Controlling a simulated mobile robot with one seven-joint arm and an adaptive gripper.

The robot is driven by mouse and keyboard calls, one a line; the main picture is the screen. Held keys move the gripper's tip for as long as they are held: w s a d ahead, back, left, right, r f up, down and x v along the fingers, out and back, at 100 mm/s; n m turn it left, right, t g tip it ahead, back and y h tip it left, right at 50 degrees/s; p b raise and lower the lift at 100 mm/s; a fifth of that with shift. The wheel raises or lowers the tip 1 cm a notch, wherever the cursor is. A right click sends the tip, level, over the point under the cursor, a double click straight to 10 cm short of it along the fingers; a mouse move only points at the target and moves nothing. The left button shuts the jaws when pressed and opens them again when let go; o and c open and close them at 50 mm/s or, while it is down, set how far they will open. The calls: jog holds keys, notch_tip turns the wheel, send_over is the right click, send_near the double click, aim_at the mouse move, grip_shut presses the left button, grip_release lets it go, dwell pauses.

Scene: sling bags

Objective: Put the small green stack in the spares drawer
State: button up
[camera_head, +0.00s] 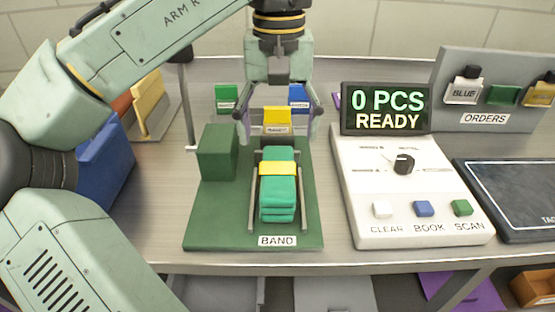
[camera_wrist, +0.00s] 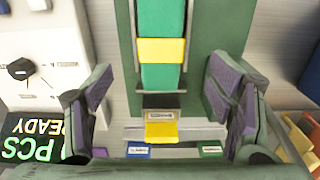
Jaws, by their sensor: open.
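A stack of folded green bags (camera_head: 278,208) lies between the metal rails of the green BAND stand (camera_head: 215,225), with a yellow band (camera_head: 278,168) around it. The stack also shows at the top of the wrist view (camera_wrist: 161,75). My gripper (camera_head: 279,125) is open and empty, pointing down behind the stack, near the yellow tag holder (camera_head: 277,118). In the wrist view its purple-padded fingers (camera_wrist: 161,90) stand wide apart with the stack's end between and beyond them. No drawer labelled spares can be read in either view.
A scanner console (camera_head: 400,200) with buttons stands right of the stand, below a display (camera_head: 386,108) reading 0 PCS READY. An ORDERS board (camera_head: 490,70) stands behind. Blue (camera_head: 105,165) and yellow upright pieces are at left. Grey trays (camera_head: 333,294) and an orange-brown box (camera_head: 535,288) sit below the table edge.

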aim_at(278, 168)
notch_tip(278, 168, down, 4)
jog(key=shift+f, duration=0.2)
jog(key=shift+w+a+f+p, duration=0.1)
jog(key=shift+f+p, duration=0.1)
jog(key=shift+f, duration=1.35)
jog(key=shift+w+f+p, duration=0.1)
jog(key=shift+f+p, duration=0.05)
jog(key=shift+f, duration=1.4)
jog(key=c, duration=1.5)
jog(key=shift+r, duration=0.15)
